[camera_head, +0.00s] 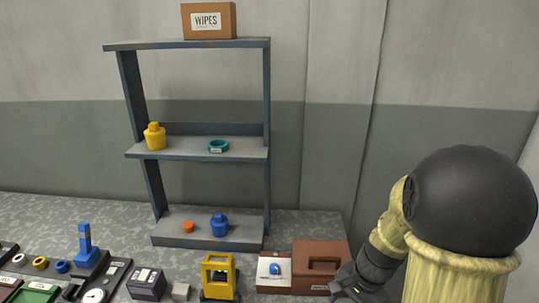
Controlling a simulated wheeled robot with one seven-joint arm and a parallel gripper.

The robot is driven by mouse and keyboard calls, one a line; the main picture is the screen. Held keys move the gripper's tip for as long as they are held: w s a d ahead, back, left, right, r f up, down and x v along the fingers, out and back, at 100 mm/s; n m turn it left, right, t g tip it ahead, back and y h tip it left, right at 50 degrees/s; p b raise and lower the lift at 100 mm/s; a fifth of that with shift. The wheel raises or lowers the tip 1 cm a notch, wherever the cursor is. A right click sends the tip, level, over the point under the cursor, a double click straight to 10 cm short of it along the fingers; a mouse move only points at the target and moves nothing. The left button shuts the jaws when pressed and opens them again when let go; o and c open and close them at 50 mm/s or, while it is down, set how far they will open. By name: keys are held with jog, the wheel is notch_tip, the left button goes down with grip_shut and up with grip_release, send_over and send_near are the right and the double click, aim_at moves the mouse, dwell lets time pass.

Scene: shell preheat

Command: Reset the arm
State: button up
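My arm (455,275) stands at the right of the head view, with a large dark round joint and pale yellow links. Its dark end, my gripper (352,288), is low in the picture beside the brown box, partly cut off by the lower edge. Its fingertips cannot be made out, so I cannot see whether it is open or shut. Nothing held can be seen.
A metal shelf (140,153) holds a yellow bottle (154,138), a teal ring (218,146), an orange piece (188,227) and a blue bottle (220,226). A brown box (320,262) and yellow frame (218,280) stand in front. Small items crowd the lower left.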

jog(key=s+a+r+n+t+h, duration=0.2)
jog(key=s+a+r+n, duration=0.1)
jog(key=n, duration=0.8)
jog(key=shift+s+a+r, duration=0.2)
jog(key=shift+a+r, duration=0.1)
jog(key=shift+a, duration=0.05)
dwell(1.5)
